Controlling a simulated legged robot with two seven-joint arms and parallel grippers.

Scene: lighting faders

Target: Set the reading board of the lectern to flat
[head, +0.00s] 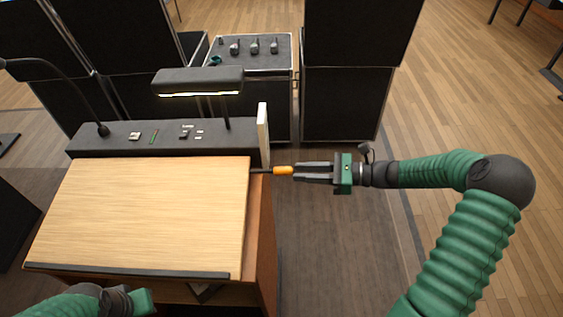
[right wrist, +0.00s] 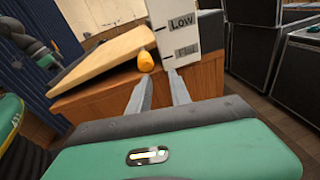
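The lectern's wooden reading board (head: 150,210) slopes, with a dark ledge along its near edge. It also shows tilted in the right wrist view (right wrist: 105,62). An orange-tipped handle (head: 284,170) sticks out from the lectern's right side; its tip shows in the right wrist view (right wrist: 146,61). Beside it stands a white scale plate (right wrist: 176,32) with the marks "Low" and "Flat". My right gripper (head: 298,171) is open, pointing at the handle, its fingertips just short of or beside the orange tip. My left gripper (head: 143,301) is at the bottom edge, its fingers hidden.
A dark panel (head: 165,135) with a lamp (head: 198,80) stands behind the board. Black cases (head: 345,105) and a grey-topped case with several knobs (head: 262,60) stand farther back. The floor (head: 340,235) right of the lectern is clear.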

